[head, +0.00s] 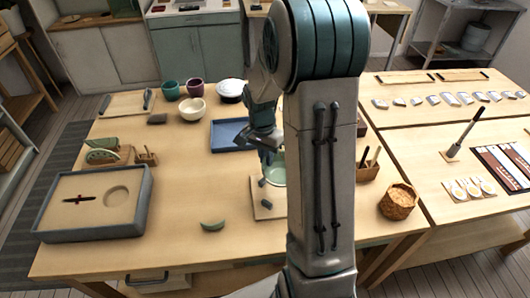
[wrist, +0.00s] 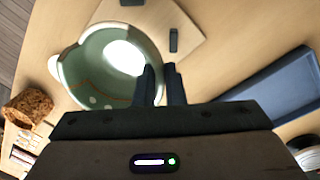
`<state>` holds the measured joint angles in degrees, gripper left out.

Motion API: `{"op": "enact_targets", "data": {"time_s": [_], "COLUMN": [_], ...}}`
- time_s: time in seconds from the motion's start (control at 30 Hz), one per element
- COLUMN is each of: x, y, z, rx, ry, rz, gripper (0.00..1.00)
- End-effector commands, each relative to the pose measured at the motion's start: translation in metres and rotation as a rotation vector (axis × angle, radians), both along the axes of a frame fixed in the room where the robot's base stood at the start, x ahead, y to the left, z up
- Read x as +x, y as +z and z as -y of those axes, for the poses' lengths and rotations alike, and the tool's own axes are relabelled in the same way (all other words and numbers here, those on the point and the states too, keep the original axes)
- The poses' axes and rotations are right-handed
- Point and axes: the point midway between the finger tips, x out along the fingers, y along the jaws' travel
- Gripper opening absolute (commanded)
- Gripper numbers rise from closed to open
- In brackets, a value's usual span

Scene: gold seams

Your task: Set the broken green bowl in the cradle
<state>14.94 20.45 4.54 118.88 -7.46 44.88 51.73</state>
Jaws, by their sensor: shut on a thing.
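The broken green bowl (head: 279,172) is partly hidden behind my arm in the head view. In the wrist view the bowl (wrist: 90,88) shows a pale rim, an orange line inside and a break in the rim at left. My gripper (wrist: 162,75) is shut on its rim; in the head view the gripper (head: 268,150) is at the bowl's far side. The cradle, a light wooden board (head: 266,210) with dark pegs, lies at the bowl's near side. It also shows in the wrist view (wrist: 188,22). I cannot tell whether bowl and board touch.
A green shard (head: 212,225) lies on the table left of the board. A blue tray (head: 226,136) is behind. A grey-edged box (head: 140,205), a rack with green pieces (head: 103,155), a cream bowl (head: 192,109) and a wicker basket (head: 398,201) stand around.

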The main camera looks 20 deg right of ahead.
Motion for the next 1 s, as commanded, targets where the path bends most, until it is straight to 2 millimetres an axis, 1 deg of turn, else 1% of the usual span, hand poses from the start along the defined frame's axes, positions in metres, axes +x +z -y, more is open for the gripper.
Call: {"op": "enact_targets", "data": {"time_s": [0.3,0.5,0.67,1.0], "x": [0.0,0.0,0.0,0.0], "y": [-0.025,-0.038,-0.041,-0.04], "z": [-0.001,-0.001,-0.001,-0.001], "rx": [0.001,0.0,0.0,0.0], "ry": [0.003,0.002,0.002,0.002], "rz": [-0.002,0.0,0.0,0.0], "gripper": [0.0,0.0,0.0,0.0]}}
